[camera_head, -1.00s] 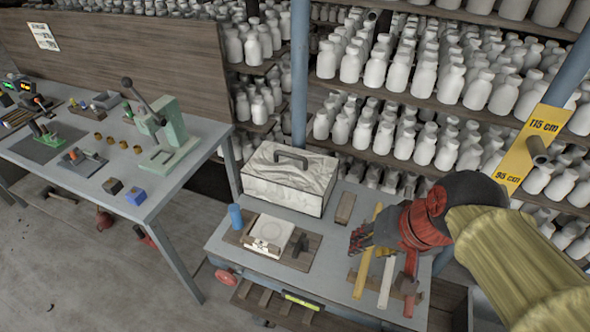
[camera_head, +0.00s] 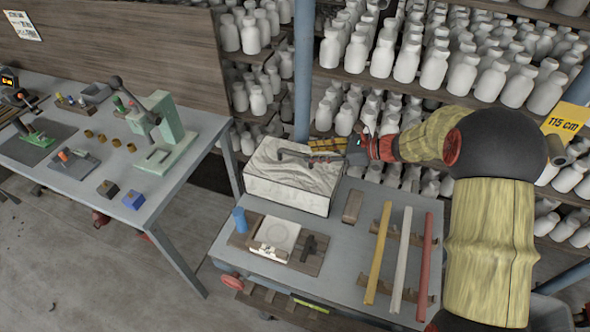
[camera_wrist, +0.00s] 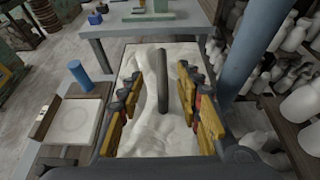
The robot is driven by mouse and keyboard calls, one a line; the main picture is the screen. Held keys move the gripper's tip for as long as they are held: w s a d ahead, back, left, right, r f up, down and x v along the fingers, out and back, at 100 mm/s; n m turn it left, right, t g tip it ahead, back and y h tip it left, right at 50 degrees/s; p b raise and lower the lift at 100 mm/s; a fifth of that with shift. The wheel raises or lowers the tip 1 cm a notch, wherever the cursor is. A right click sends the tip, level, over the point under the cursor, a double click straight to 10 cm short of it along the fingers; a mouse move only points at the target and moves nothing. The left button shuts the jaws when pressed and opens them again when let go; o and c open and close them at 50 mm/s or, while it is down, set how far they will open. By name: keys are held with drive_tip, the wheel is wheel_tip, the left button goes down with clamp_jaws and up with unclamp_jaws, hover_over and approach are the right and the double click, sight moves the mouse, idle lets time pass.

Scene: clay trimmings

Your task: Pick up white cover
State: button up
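The white cover (camera_head: 292,187) is a boxy white lid with a marbled, creased surface and a dark bar handle on top. It sits on the grey cart table. In the wrist view the cover (camera_wrist: 133,128) lies below my gripper, and its dark handle (camera_wrist: 162,82) runs between the fingers. My gripper (camera_wrist: 168,85) is open, with a yellow-and-black finger on each side of the handle and a gap to both. In the head view my gripper (camera_head: 312,150) is over the cover's top at the handle, coming from the right. Whether it touches the cover cannot be told.
A white square plate (camera_head: 277,233) on a wooden board and a blue cylinder (camera_head: 240,219) are in front of the cover. A wooden block (camera_head: 353,206) and yellow, white and red bars (camera_head: 401,258) lie right. A blue post (camera_head: 303,70) and bottle shelves stand behind.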

sight(303, 154)
drive_tip(key=b+x, duration=0.1)
drive_tip(key=x, duration=0.2)
drive_tip(key=b+x, duration=0.2)
drive_tip(key=x, duration=0.2)
drive_tip(key=shift+w+d+f, duration=0.15)
drive_tip(key=shift+f, duration=0.3)
drive_tip(key=shift+w+a, duration=0.15)
drive_tip(key=shift+a, duration=0.15)
drive_tip(key=c, duration=0.3)
clamp_jaws()
